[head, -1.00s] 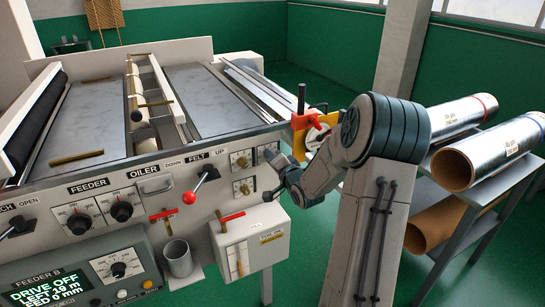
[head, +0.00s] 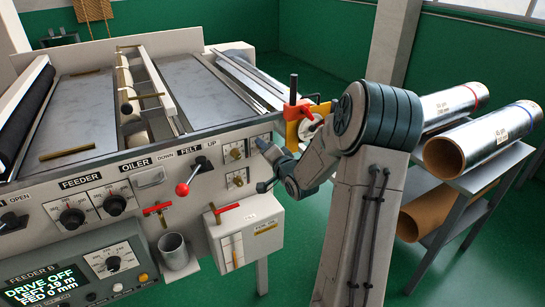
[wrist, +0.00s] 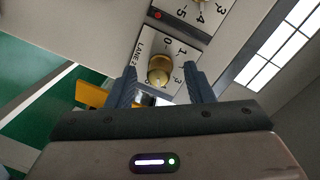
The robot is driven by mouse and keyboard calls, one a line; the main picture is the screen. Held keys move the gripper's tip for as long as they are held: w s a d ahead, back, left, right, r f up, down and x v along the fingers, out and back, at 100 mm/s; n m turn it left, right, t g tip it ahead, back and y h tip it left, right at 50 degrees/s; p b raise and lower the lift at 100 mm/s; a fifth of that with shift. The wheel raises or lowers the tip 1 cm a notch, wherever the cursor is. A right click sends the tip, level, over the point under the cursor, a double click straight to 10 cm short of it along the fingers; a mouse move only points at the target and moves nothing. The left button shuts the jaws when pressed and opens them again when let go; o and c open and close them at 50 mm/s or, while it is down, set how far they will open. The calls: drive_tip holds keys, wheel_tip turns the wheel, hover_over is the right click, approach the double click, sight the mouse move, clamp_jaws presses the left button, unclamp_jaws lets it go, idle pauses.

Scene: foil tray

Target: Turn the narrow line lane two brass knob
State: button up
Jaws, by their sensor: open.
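In the wrist view the lane two brass knob (wrist: 160,71) is round and sits on a white dial plate (wrist: 148,62) marked LANE-2 with numbers. My gripper (wrist: 161,78) is open, one dark finger on each side of the knob, and I see no clear contact. In the head view my gripper (head: 259,167) is in front of the machine's right end, close to two small dial plates with brass knobs, an upper one (head: 237,153) and a lower one (head: 240,181). Their labels are too small to read there.
Another dial plate (wrist: 195,14) is close by in the wrist view. A yellow bracket (head: 297,113) is above; foil rolls (head: 495,134) rest on a rack.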

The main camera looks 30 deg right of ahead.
drive_tip(key=s+r, duration=0.1)
drive_tip(key=s, duration=1.2)
drive_tip(key=shift+s+r+b, duration=0.15)
drive_tip(key=shift+s+b, duration=0.05)
drive_tip(key=shift+b, duration=0.1)
drive_tip(key=s+a+r+n+g, duration=0.2)
drive_tip(key=s+a+n+g, duration=0.9)
drive_tip(key=s+a, duration=0.7)
drive_tip(key=s+g, duration=0.2)
drive_tip(key=g, duration=0.1)
drive_tip(key=shift+a+n+p, duration=0.15)
drive_tip(key=shift+n+p, duration=0.2)
drive_tip(key=shift+n, duration=0.05)
idle(0.6)
